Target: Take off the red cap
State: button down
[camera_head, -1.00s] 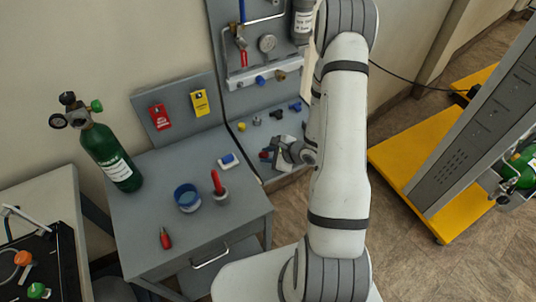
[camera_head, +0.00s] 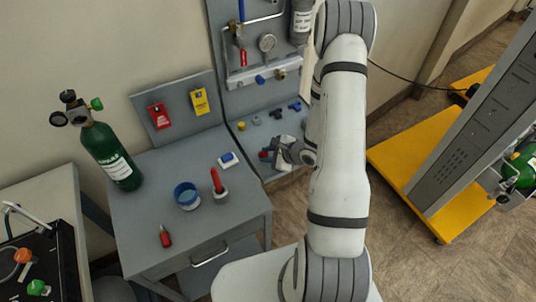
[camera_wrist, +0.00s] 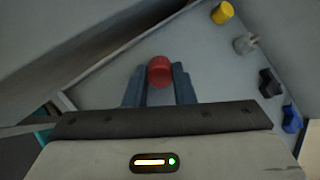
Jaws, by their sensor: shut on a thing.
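The red cap (camera_wrist: 159,70) is a short round piece between the two blue-grey fingers of my gripper (camera_wrist: 160,82) in the wrist view. The gripper is shut on it. In the head view my gripper (camera_head: 272,155) is low at the front of the grey panel's shelf, and a small bit of red shows at its fingertips. The fingers and wrist cover most of the cap there. I cannot tell whether the cap is seated on something or free.
On the shelf (camera_wrist: 210,60) stand a yellow cap (camera_wrist: 222,13), a grey fitting (camera_wrist: 246,43), and black and blue pieces (camera_wrist: 291,119). A grey table (camera_head: 150,205) is to the left, with a green cylinder (camera_head: 110,155), a blue roll (camera_head: 187,196) and a red-handled tool (camera_head: 216,182).

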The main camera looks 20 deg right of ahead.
jog(key=shift+s+f, duration=0.25)
jog(key=shift+f, duration=0.2)
jog(key=shift+s+f, duration=0.2)
jog(key=shift+f, duration=0.25)
jog(key=c, duration=1.3)
grip_release()
jog(key=shift+o, duration=0.2)
jog(key=shift+s+d+r, duration=0.2)
jog(key=shift+d+r, duration=0.15)
jog(key=shift+r, duration=0.15)
jog(key=shift+o, duration=0.6)
jog(key=v, duration=0.4)
jog(key=r+v, duration=0.1)
jog(key=v, duration=0.2)
jog(key=shift+w+a, duration=0.1)
jog(key=shift+w, duration=0.25)
jog(key=shift+w+r, duration=0.1)
